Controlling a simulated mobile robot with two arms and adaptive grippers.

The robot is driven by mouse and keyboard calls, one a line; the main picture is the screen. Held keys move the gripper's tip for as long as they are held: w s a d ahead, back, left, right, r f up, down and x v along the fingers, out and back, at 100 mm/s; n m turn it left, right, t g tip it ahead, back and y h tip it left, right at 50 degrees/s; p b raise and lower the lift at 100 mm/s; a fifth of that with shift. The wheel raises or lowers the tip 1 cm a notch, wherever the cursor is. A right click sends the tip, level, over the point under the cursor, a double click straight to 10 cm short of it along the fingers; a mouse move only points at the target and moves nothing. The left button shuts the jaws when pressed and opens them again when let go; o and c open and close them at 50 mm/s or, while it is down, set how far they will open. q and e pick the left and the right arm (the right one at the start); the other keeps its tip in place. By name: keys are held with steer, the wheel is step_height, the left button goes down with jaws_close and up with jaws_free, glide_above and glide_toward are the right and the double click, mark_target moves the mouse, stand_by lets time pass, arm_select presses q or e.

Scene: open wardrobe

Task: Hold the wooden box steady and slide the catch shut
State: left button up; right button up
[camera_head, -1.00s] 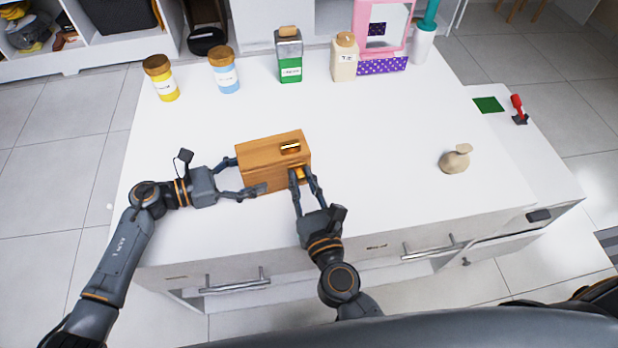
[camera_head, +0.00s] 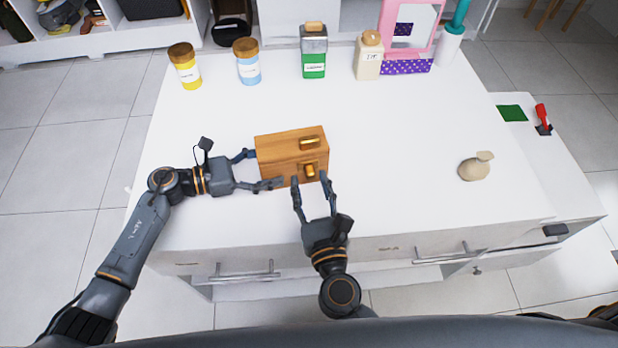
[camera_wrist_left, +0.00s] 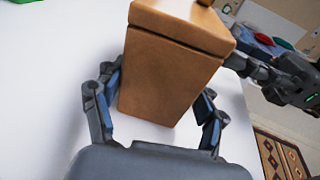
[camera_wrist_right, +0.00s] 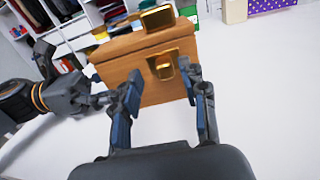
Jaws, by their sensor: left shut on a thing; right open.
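The wooden box (camera_head: 283,149) stands upright on the white table, with a brass piece on its lid (camera_head: 310,141) and a brass catch (camera_head: 310,170) on its front face. The catch also shows in the right wrist view (camera_wrist_right: 162,66). My left gripper (camera_head: 262,169) is shut on the left end of the box, one finger behind and one in front; the left wrist view shows the box (camera_wrist_left: 168,80) between its fingers. My right gripper (camera_head: 311,180) is open and empty, just in front of the catch. I cannot tell whether the catch is fully shut.
Several containers, including a yellow jar (camera_head: 186,68), a blue jar (camera_head: 247,65) and a green bottle (camera_head: 314,55), line the back of the table (camera_head: 400,130). A beige pouch (camera_head: 475,168) lies to the right. The table between box and pouch is clear.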

steer(key=s+d, duration=0.1)
steer(key=s, duration=0.9)
steer(key=shift+s+d, duration=0.15)
arm_select(q)
steer(key=o, duration=1.1)
steer(key=shift+o, duration=0.3)
steer(key=shift+a, duration=0.15)
steer(key=shift+r+b+v, duration=0.25)
steer(key=shift+v, duration=1.75)
steer(key=shift+r+b+v, duration=0.2)
steer(key=shift+v, duration=1.8)
arm_select(e)
steer(key=shift+f, duration=0.45)
